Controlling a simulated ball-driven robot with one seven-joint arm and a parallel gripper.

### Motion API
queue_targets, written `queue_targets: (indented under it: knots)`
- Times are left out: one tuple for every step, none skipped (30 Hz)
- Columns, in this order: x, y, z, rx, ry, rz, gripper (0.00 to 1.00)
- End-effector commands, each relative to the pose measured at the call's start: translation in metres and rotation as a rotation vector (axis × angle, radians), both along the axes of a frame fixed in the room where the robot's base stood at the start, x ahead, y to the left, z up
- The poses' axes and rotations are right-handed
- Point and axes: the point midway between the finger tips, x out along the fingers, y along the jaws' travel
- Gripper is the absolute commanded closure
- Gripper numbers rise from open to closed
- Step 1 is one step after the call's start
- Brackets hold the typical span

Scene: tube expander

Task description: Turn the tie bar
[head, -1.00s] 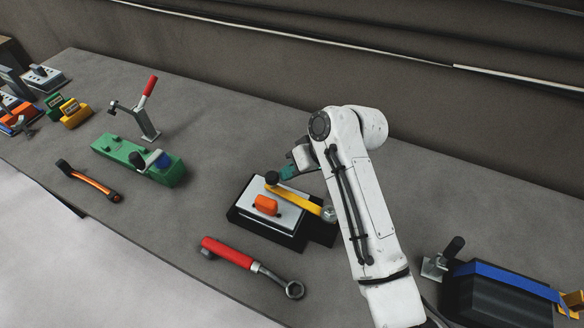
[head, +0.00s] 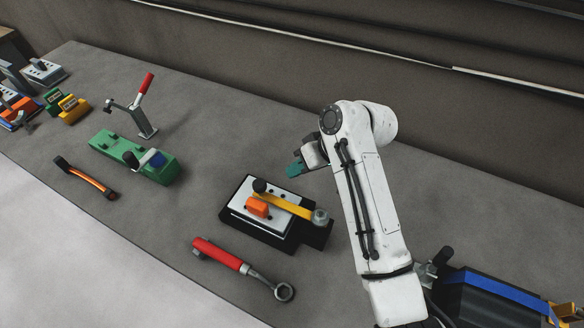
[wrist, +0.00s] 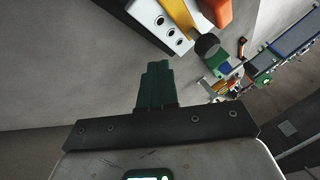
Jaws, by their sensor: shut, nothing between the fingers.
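The tie bar appears to be the yellow bar (head: 284,202) on a white plate with a black base (head: 240,218). One end of the bar has a black knob (head: 260,186), and the other meets a round metal pivot (head: 320,216). An orange block (head: 257,207) sits on the plate beside the bar. My gripper (head: 294,170) is shut and empty, behind and above the device, apart from the knob. In the wrist view, its green fingers (wrist: 155,86) are together, with the yellow bar (wrist: 176,16) and black knob (wrist: 207,45) beyond them.
A red-handled ring wrench (head: 220,255) lies in front of the device. A green block with a lever (head: 135,155) and a red-handled clamp (head: 146,108) stand to the left. A black and blue device (head: 490,297) is at the right. Bare table lies behind the device.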

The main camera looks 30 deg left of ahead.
Motion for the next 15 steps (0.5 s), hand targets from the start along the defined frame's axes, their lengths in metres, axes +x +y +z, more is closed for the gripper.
queue_targets:
  knots:
    - [0.002,-0.004,0.005,0.001,-0.002,0.001,1.0]
    - [0.003,-0.007,0.008,0.002,-0.003,0.0,1.0]
    - [0.004,-0.01,0.013,0.001,-0.002,0.001,1.0]
    - [0.005,-0.013,0.018,0.002,-0.003,0.0,1.0]
    - [0.006,-0.016,0.022,0.002,-0.003,0.0,1.0]
    - [0.008,-0.02,0.027,0.002,-0.003,0.0,1.0]
    - [0.009,-0.023,0.031,0.002,-0.003,0.0,1.0]
    - [0.01,-0.026,0.035,0.002,-0.003,0.0,1.0]
    - [0.011,-0.03,0.041,0.002,-0.003,0.0,1.0]
    - [0.012,-0.033,0.045,0.001,-0.002,0.001,1.0]
    - [0.013,-0.035,0.049,0.002,-0.003,0.0,1.0]
    - [0.014,-0.039,0.054,0.0,-0.003,0.0,1.0]
    - [0.015,-0.041,0.057,0.002,-0.003,0.0,1.0]
    - [0.016,-0.043,0.06,0.001,-0.002,0.001,1.0]
    - [0.017,-0.045,0.063,0.0,-0.001,0.002,1.0]
